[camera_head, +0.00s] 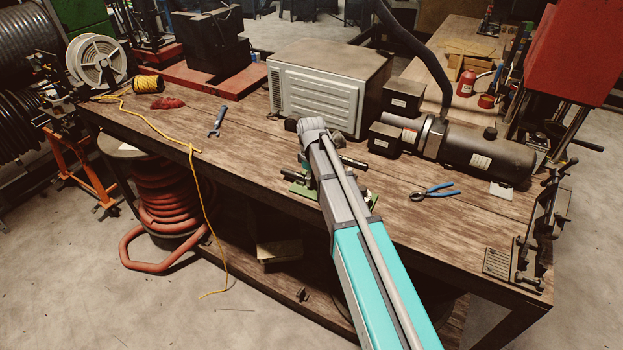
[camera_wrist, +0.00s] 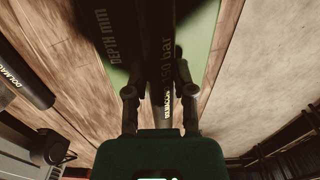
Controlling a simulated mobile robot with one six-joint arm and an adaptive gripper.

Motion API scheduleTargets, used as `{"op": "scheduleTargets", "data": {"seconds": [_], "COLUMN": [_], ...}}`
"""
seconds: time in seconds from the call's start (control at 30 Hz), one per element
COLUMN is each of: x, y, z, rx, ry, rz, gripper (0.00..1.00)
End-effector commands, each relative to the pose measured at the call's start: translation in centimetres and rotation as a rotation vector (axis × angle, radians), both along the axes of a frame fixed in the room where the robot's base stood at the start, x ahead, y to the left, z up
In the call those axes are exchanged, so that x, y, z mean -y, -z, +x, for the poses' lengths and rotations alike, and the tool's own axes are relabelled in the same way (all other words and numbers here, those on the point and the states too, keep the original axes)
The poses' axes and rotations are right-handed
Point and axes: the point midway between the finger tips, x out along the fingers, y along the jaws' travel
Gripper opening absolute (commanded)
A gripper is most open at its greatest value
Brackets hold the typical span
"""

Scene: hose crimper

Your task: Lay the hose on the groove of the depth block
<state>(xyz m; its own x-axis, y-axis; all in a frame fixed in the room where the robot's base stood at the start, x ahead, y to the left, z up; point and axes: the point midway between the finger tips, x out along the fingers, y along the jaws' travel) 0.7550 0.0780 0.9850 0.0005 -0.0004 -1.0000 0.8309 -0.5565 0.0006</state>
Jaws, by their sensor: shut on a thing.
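In the wrist view, my gripper (camera_wrist: 160,93) is shut on the black hose (camera_wrist: 167,65), which carries printed lettering ending in "150 bar". The hose runs away from me between the two fingers. Beside and left of it is the dark depth block (camera_wrist: 105,40), marked "DEPTH mm". The hose overlaps the block's right side in this view; I cannot tell whether it touches the groove. A green plate (camera_wrist: 205,35) shows beneath. In the head view, my arm hides the gripper and most of the block; parts of the green plate (camera_head: 302,189) show beside it.
A grey metal box (camera_head: 325,85) stands behind my arm. A black pump-like machine (camera_head: 470,148) lies to the right, with blue pliers (camera_head: 436,191) in front. A blue wrench (camera_head: 217,122) lies left. A dark cylinder (camera_wrist: 22,70) shows left in the wrist view. Bench between wrench and plate is clear.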

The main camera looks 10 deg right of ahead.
Motion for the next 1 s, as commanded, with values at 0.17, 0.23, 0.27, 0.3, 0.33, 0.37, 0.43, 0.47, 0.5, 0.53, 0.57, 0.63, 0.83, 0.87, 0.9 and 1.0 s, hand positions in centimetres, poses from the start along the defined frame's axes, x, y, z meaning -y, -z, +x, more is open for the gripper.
{"op": "scheduleTargets", "data": {"seconds": [0.17, 0.23, 0.27, 0.3, 0.33, 0.37, 0.43, 0.47, 0.5, 0.53, 0.57, 0.63, 0.83, 0.87, 0.9, 1.0], "x": [0.0, 0.0, 0.0, 0.0, 0.0, 0.0, 0.0, 0.0, 0.0, 0.0, 0.0, 0.0, 0.0, 0.0, 0.0, 0.0], "y": [0.02, 0.02, 0.02, 0.02, 0.02, 0.02, 0.02, 0.02, 0.02, 0.02, 0.02, 0.03, -0.01, -0.06, -0.15, -0.52], "z": [0.0, 0.0, 0.0, 0.0, 0.0, 0.0, 0.0, 0.0, 0.0, 0.0, 0.0, 0.0, 0.0, 0.0, 0.0, 0.0], "rx": [0.0, 0.0, 0.0, 0.0, 0.0, 0.0, 0.0, 0.0, 0.0, 0.0, 0.0, 0.0, 0.0, 0.0, 0.0, 0.0], "ry": [0.0, 0.0, 0.0, 0.0, 0.0, 0.0, 0.0, 0.0, 0.0, 0.0, 0.0, 0.0, 0.0, 0.0, 0.0, 0.0], "rz": [0.0, 0.0, 0.0, 0.0, 0.0, 0.0, 0.0, 0.0, 0.0, 0.0, 0.0, 0.0, 0.0, 0.0, 0.0, 0.0], "gripper": [0.0, 0.0, 0.37, 0.44, 0.5, 0.55, 0.68, 0.73, 0.73, 0.73, 0.73, 0.73, 0.73, 0.73, 0.73, 0.73]}}
